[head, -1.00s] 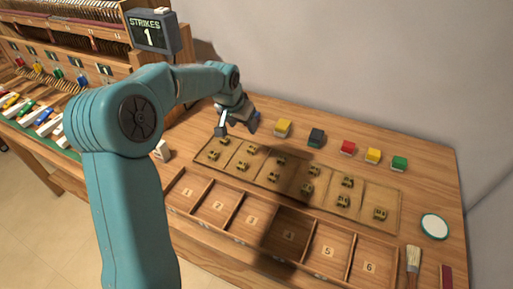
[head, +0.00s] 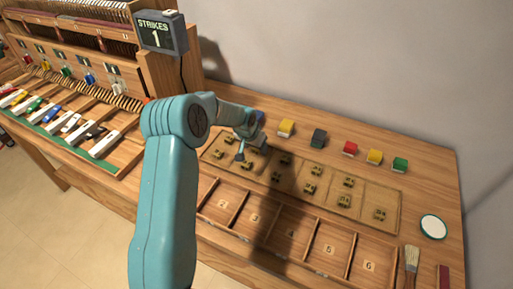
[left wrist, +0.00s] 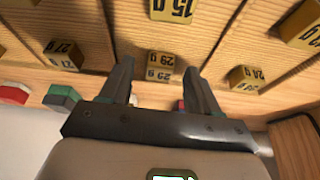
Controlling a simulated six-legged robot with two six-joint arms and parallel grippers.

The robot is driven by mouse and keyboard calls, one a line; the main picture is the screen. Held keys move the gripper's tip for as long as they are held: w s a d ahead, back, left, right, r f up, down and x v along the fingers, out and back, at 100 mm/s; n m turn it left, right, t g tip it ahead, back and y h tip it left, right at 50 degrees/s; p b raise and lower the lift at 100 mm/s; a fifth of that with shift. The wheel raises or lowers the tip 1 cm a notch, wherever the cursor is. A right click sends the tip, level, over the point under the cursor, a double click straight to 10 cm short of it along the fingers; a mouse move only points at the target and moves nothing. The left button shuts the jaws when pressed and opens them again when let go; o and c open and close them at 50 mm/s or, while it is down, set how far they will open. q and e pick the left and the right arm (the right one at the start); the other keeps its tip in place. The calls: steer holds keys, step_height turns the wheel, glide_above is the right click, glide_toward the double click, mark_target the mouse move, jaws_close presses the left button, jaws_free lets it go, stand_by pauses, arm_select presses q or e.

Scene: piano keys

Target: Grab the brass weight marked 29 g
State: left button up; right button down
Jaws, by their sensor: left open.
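The brass weight marked 29 g (left wrist: 160,66) is a small yellow-brass block on the wooden tray, seen upside down in the left wrist view. It shows between the two dark fingers of my left gripper (left wrist: 158,72), which is open. In the head view my left gripper (head: 251,151) is over the far left part of the weight tray (head: 388,191) and partly hides the weights there. I cannot tell how high the fingers are above the weight. My right gripper does not show.
Nearby brass weights include one marked 15 g (left wrist: 172,9) and others at the sides (left wrist: 62,55), (left wrist: 246,78). Coloured blocks, such as a yellow one (head: 286,128) and a red one (head: 350,149), stand behind the tray. Numbered compartments (head: 328,251) lie in front.

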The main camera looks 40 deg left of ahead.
arm_select(q)
steer(key=shift+f, duration=0.25)
steer(key=c, duration=1.1)
steer(key=shift+w, duration=0.1)
